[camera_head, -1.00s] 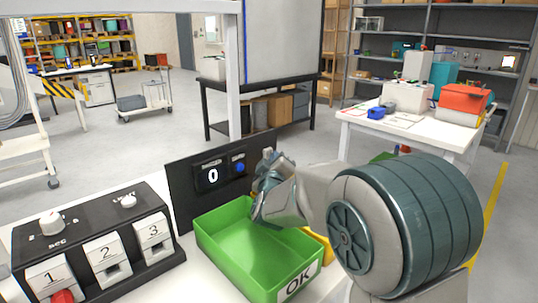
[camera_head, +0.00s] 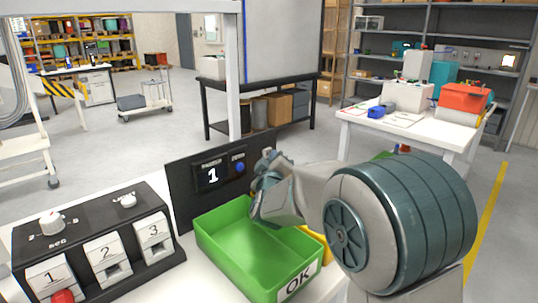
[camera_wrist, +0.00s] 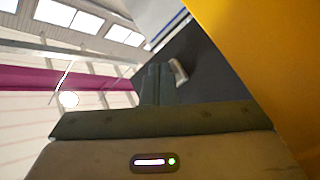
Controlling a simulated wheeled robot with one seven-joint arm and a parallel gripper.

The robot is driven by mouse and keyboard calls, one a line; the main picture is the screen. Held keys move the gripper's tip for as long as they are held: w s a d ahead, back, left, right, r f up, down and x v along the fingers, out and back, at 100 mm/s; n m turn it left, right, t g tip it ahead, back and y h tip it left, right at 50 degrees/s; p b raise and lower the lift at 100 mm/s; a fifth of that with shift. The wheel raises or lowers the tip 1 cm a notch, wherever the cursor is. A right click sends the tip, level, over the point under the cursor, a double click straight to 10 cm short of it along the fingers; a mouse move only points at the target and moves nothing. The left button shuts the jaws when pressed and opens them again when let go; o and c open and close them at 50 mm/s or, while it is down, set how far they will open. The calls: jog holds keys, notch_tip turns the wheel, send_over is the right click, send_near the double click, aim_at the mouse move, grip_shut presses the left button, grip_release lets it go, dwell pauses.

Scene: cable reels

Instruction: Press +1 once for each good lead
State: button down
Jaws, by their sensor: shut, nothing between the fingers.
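A black counter panel (camera_head: 183,196) stands upright behind the bins, and its display (camera_head: 211,176) reads 1. A blue button (camera_head: 240,167) sits to the right of the display. My gripper (camera_head: 266,187) is in front of the panel's right part, above the green bin; my arm hides that end of the panel. Whether the fingers touch the panel cannot be told. In the wrist view the shut gripper (camera_wrist: 160,85) shows in front of a dark surface. A black test box (camera_head: 92,240) with slots 1, 2 and 3 stands at left, with a red piece (camera_head: 63,297) at slot 1.
A green bin (camera_head: 216,243) marked OK stands on the white bench below my gripper. A yellow bin (camera_head: 316,236) is partly hidden behind my arm. A white post (camera_head: 233,90) rises behind the panel. A table with boxes (camera_head: 400,119) stands farther back.

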jog(key=shift+s+d, duration=0.45)
jog(key=shift+s, duration=0.05)
jog(key=s+d+b, duration=0.2)
jog(key=s+d, duration=0.1)
jog(key=shift+s+d, duration=0.3)
jog(key=shift+r, duration=0.1)
dwell(0.6)
